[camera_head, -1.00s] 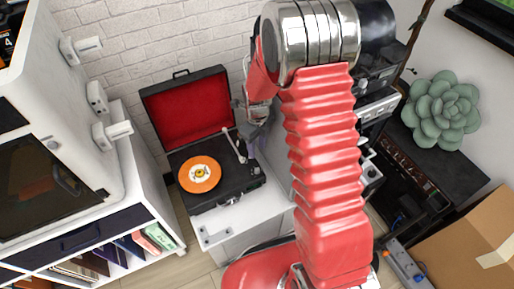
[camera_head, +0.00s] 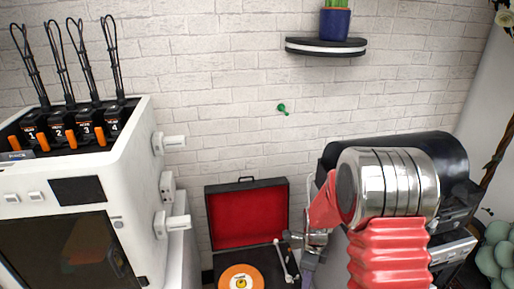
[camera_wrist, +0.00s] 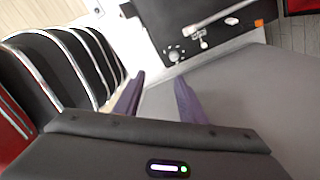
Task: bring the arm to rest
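My gripper (camera_wrist: 159,85) shows in the wrist view as two dark purple fingers with a clear gap between them. It is open and nothing is between the fingers. In the head view my gripper (camera_head: 309,264) hangs at the end of my red arm, just right of an open record player (camera_head: 247,213). The record player has a red-lined lid and an orange record. In the wrist view a corner of the record player (camera_wrist: 178,22) with its tonearm lies beyond the fingertips, apart from them.
A white cabinet-like machine (camera_head: 66,222) with several numbered black units on top stands at the left. A black wall shelf (camera_head: 325,47) holds a blue pot (camera_head: 334,24). A green pin (camera_head: 282,109) is on the brick wall. A large succulent (camera_head: 497,250) is at the right edge.

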